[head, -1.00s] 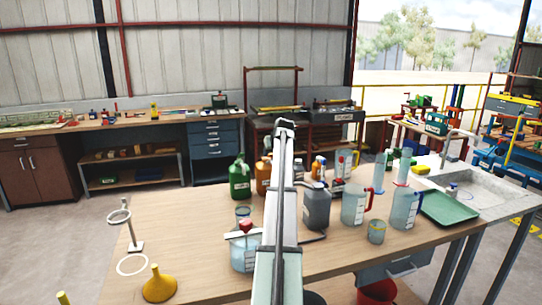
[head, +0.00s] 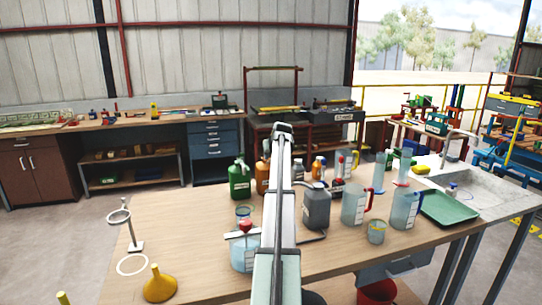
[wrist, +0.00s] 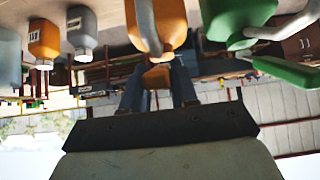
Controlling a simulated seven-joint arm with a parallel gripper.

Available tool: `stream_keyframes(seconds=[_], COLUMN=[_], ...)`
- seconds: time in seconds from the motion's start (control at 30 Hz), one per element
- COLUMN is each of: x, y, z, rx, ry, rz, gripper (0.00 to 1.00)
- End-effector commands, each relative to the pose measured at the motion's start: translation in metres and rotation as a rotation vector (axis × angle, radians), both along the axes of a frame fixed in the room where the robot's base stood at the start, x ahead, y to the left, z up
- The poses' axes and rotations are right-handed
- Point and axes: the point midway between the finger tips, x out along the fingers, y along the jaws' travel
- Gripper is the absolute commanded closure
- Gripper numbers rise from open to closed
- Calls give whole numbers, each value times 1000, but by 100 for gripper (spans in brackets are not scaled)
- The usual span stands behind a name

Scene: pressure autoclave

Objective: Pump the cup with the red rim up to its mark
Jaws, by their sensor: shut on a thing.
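My gripper (wrist: 158,78) shows in the wrist view, its two dark fingers on either side of an orange head (wrist: 157,74), which looks like the top of the orange bottle (wrist: 172,18). It is shut on this head. A pale spout or handle partly covers the bottle. In the head view my arm hides the gripper, and the orange bottle (head: 262,175) shows only partly, left of the arm. A small clear cup (head: 243,212) stands left of the arm; its rim colour is unclear. Another cup (head: 376,231) has a yellowish rim. I cannot make out a red-rimmed cup for sure.
A green bottle (head: 240,180) stands close left of the orange one. A jar with a red knob (head: 244,255) is in front. A grey jug (head: 316,208), clear pitchers (head: 354,206) and a green tray (head: 448,207) lie to the right. A yellow funnel (head: 158,287) is front left.

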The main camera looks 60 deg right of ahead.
Motion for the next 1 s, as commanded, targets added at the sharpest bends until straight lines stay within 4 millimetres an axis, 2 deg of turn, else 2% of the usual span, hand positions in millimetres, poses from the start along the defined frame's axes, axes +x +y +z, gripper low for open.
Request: stream_keyframes(seconds=[0.03, 0.17, 0.53, 0.8, 1.0], x=[0, 0, 1, 6, 5], y=[0, 0, -1, -7, -5], z=[0, 0, 1, 11, 12], rx=[0, 0, 5, 85, 107], ry=[0, 0, 5, 86, 107], rz=[0, 0, 0, 1, 0], gripper=[88, 100, 100, 100, 100])
